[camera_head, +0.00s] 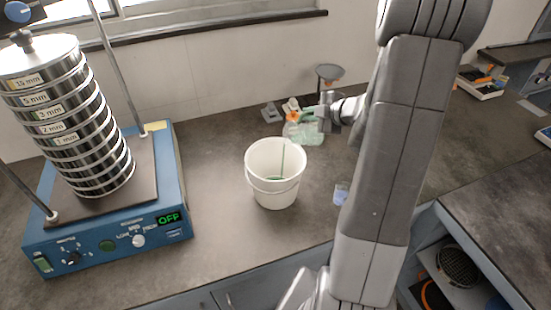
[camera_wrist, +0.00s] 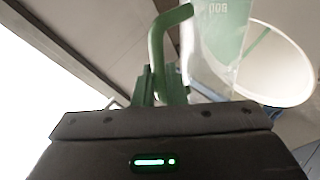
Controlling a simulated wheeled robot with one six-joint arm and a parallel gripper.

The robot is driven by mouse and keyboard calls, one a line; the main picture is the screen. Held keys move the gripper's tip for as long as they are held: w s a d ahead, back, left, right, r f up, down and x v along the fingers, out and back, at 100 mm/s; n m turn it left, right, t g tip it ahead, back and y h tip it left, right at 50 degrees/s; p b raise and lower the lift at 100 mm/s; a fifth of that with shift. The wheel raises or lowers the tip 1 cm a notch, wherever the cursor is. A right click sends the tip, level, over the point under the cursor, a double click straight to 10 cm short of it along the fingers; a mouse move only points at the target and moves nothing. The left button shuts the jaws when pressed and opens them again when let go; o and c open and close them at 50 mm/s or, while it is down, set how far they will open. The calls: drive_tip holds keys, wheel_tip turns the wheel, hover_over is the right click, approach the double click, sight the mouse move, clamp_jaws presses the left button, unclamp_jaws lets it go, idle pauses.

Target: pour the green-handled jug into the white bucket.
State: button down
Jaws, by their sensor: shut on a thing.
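The white bucket (camera_head: 262,192) stands upright on the bench in the middle of the head view; its open rim also shows in the wrist view (camera_wrist: 290,75). My gripper (camera_head: 326,113) is shut on the green handle (camera_wrist: 157,45) of the clear jug (camera_head: 305,132). The jug is tilted to the left, behind and right of the bucket, and holds pale green liquid. A thin green line (camera_head: 282,160), which looks like a stream of liquid, runs from near the jug's lip down inside the bucket. Green shows inside the bucket; its level is unclear.
A blue sieve shaker (camera_head: 105,250) with a stack of metal sieves (camera_head: 72,125) fills the left; its display reads OFF. A small clear cup (camera_head: 341,193) with bluish contents stands right of the bucket. Behind the jug are a funnel-like dish (camera_head: 329,72) and small items. Bench left of the bucket is clear.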

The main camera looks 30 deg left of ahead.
sight(303, 116)
drive_tip(key=shift+s+a+f+n+t+h+b, duration=0.25)
drive_tip(key=shift+s+a+n+t+h+b, duration=0.25)
drive_tip(key=shift+b, duration=1.25)
drive_tip(key=shift+s+a+r+b, duration=0.15)
drive_tip(key=shift+s+b, duration=0.15)
drive_tip(key=shift+s, duration=0.1)
drive_tip(key=shift+s+a+r+b, duration=0.15)
drive_tip(key=shift+s+b, duration=0.1)
drive_tip(key=shift+s, duration=0.15)
drive_tip(key=shift+s+a+r+n+t+b, duration=0.2)
drive_tip(key=shift+s+a+n+t+b, duration=0.15)
drive_tip(key=shift+s+b, duration=0.2)
drive_tip(key=shift+s+a+f+n+b, duration=0.15)
drive_tip(key=shift+s+f+n+b, duration=0.1)
drive_tip(key=shift+b, duration=0.25)
drive_tip(key=shift+h, duration=0.3)
